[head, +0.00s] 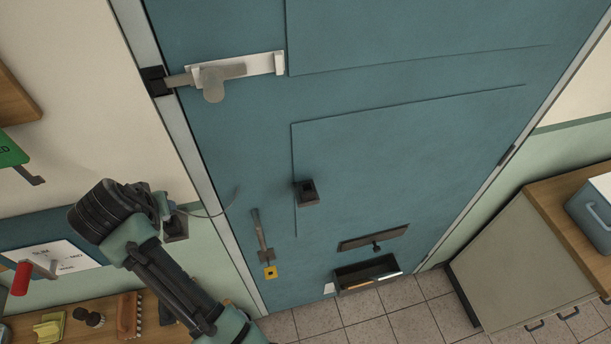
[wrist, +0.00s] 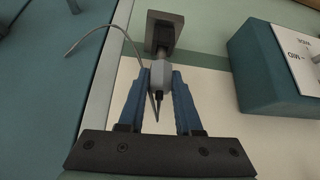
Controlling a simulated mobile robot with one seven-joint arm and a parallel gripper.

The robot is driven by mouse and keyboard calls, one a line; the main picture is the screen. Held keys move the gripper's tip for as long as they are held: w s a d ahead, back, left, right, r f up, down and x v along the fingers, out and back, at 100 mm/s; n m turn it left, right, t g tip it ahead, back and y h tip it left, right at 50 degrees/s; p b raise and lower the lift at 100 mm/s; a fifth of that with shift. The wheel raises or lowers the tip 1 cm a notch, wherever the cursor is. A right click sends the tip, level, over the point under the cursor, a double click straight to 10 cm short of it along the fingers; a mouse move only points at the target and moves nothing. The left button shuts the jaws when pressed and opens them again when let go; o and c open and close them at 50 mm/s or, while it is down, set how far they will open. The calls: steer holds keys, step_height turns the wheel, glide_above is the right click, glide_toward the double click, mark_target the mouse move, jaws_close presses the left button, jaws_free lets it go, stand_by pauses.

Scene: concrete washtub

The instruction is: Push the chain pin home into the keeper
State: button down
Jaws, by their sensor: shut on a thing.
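The chain pin (wrist: 159,77) is a small grey piece with a dark, narrow tail. In the wrist view my gripper (wrist: 160,70) is shut on it, a blue finger on each side. The dark square keeper (wrist: 166,28) is just beyond the pin, and the pin's far end meets or overlaps its face. How deep it sits cannot be told. In the head view the keeper (head: 176,229) is on the wall left of the door, with my gripper (head: 164,205) close above it. A thin curved chain or wire (wrist: 98,28) runs from the pin towards the door.
The blue door (head: 400,180) has a slide bolt (head: 215,79) at top left, a dark block (head: 307,192), a hanging latch bar (head: 262,235) and a mail slot (head: 374,238). A sign box (wrist: 275,65) is right of the keeper. A shelf (head: 110,338) holds brushes.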

steer(key=shift+f, duration=0.5)
steer(key=c, duration=0.5)
jaws_free()
steer(key=shift+r, duration=0.1)
steer(key=shift+r+p, duration=2.8)
steer(key=shift+r, duration=0.65)
